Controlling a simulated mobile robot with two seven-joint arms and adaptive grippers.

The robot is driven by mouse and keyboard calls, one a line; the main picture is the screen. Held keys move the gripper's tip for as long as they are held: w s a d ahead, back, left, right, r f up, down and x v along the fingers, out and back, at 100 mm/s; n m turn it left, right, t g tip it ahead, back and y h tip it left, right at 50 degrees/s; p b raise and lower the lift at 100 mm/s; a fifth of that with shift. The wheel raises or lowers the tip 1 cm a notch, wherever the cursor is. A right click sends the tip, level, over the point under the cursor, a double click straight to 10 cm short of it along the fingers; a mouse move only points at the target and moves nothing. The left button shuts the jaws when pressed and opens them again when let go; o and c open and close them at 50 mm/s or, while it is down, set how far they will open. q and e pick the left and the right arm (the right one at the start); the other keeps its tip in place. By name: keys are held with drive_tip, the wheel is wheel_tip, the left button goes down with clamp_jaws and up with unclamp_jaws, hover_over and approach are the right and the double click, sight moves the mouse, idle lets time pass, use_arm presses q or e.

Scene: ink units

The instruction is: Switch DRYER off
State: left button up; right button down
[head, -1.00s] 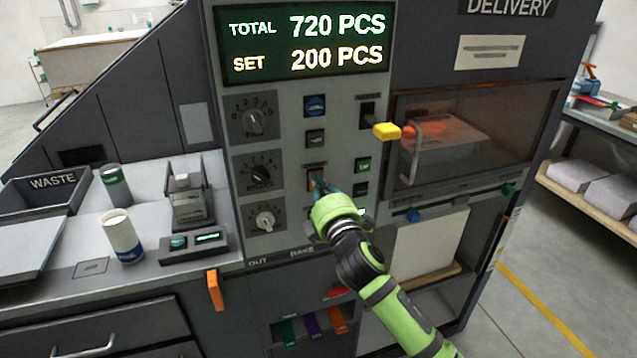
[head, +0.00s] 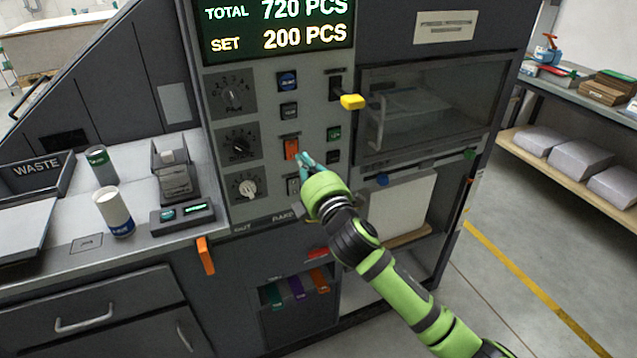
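The machine's control panel (head: 262,205) fills the middle of the head view. An orange-red rocker switch (head: 291,148) sits in its lower middle, under a small label too blurred to read. My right gripper (head: 306,160) is just right of and below this switch, its teal fingertips close to the panel. The fingertips look close together, but I cannot tell whether they are fully shut or touch anything. The dryer window (head: 420,105) at the right is dark, with no orange glow inside. My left gripper is not in view.
A yellow-tipped lever (head: 352,101) sticks out above and right of my gripper. Blue (head: 287,81) and green (head: 333,133) buttons sit nearby. A cup (head: 115,212) and a WASTE tray (head: 35,175) are on the left counter. An orange handle (head: 205,255) juts from its front edge.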

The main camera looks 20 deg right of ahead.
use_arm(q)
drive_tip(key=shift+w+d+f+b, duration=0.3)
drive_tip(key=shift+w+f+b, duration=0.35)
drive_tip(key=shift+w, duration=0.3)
use_arm(e)
drive_tip(key=s, duration=0.2)
drive_tip(key=s+d, duration=0.1)
drive_tip(key=s, duration=0.1)
drive_tip(key=shift+s+f, duration=0.1)
drive_tip(key=shift+s, duration=0.25)
drive_tip(key=shift+a, duration=0.1)
